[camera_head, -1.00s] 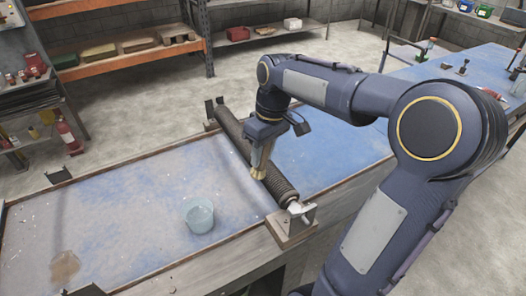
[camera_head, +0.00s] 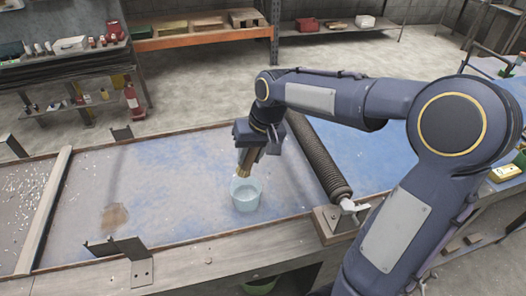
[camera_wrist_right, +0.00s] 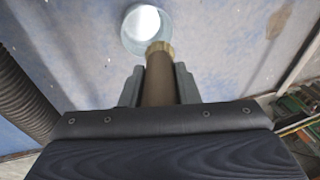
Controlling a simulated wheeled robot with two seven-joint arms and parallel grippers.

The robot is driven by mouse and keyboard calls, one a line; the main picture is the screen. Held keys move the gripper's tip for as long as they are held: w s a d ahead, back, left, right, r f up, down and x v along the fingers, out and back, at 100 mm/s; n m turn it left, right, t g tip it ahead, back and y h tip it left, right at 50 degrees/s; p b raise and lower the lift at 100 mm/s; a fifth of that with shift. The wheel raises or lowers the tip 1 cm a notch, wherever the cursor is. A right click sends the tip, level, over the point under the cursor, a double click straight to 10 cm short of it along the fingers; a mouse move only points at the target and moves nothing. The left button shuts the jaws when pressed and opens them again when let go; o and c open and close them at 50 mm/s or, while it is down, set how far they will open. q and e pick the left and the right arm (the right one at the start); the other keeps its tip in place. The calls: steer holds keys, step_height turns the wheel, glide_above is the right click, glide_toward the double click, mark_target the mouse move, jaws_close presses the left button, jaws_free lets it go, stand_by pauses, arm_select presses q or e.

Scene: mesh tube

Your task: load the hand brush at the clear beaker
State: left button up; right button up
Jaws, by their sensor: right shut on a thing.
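The clear beaker (camera_head: 246,202) stands upright on the blue table, left of the dark ribbed roller; it also shows in the right wrist view (camera_wrist_right: 145,40). My right gripper (camera_head: 258,147) is shut on the hand brush (camera_head: 245,158), just above and behind the beaker in the head view. The brush hangs tilted, its tan bristle end down, close to the beaker's rim. In the right wrist view the brush (camera_wrist_right: 160,75) sits between the fingers and its tip overlaps the rim; whether they touch I cannot tell. My left gripper is out of view.
The ribbed roller (camera_head: 318,155) lies across the table on wooden end mounts, right of the beaker. A brown stain (camera_head: 115,216) and a metal bracket (camera_head: 125,252) are to the left. A wooden bar (camera_head: 45,210) crosses further left. The surface between stain and beaker is clear.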

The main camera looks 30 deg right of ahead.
steer(key=shift+f+b, duration=4.25)
steer(key=shift+f, duration=1.15)
steer(key=shift+r+p, duration=3.65)
steer(key=shift+r, duration=0.8)
step_height(320, 180, up, 4)
steer(key=p, duration=0.3)
